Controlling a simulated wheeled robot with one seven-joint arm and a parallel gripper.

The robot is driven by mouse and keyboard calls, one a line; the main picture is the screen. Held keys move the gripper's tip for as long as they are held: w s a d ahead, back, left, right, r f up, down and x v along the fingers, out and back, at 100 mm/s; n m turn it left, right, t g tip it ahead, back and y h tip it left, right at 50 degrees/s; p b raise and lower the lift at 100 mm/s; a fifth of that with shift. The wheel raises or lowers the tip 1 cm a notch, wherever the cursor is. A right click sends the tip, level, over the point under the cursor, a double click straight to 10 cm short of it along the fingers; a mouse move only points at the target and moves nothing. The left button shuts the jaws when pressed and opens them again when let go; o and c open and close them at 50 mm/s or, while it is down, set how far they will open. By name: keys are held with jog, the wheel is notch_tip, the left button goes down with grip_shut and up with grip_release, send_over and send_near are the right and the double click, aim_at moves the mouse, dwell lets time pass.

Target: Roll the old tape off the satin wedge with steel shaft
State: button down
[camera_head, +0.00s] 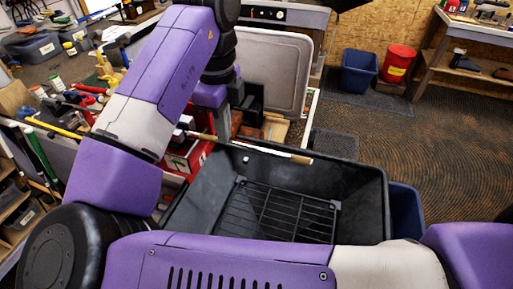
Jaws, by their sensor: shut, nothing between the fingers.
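A thin shaft (262,148) lies across the far side of a black tub, sloping slightly down to the right. Its right part is pale and its end is tan, which looks like old tape. I cannot make out a wedge head, and the shaft's left end is lost among red and dark items. My gripper (250,106), dark and small beyond my purple wrist, is shut and empty. It appears just above and behind the shaft in the picture; I cannot tell whether it touches.
The black tub (350,178) has a wire grate (285,214) in its bottom. A red box (185,160) stands at its left, a grey panel (275,60) behind. A cluttered bench fills the left. A blue bin (359,72) and red bucket (397,64) stand beyond open floor.

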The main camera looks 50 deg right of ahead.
aim_at(238, 143)
jog(key=shift+w+a, duration=0.25)
jog(key=shift+w, duration=0.45)
jog(key=shift+w+a, duration=0.3)
jog(key=shift+w, duration=0.35)
jog(key=shift+w+a, duration=0.25)
jog(key=shift+w, duration=0.45)
jog(key=shift+s, duration=0.1)
jog(key=s+p, duration=0.1)
jog(key=s+d, duration=0.1)
jog(key=s, duration=0.1)
jog(key=shift+s+d+p, duration=0.15)
jog(key=shift+p, duration=0.25)
jog(key=shift+s+d, duration=0.15)
jog(key=shift+s, duration=0.25)
jog(key=shift+s+d+p, duration=0.2)
jog(key=shift+s+d, duration=0.1)
jog(key=shift+s, duration=0.4)
jog(key=shift+s+d+p, duration=0.15)
jog(key=shift+s+d, duration=0.1)
jog(key=shift+s, duration=0.4)
jog(key=shift+s+d, duration=0.25)
jog(key=shift+s, duration=0.5)
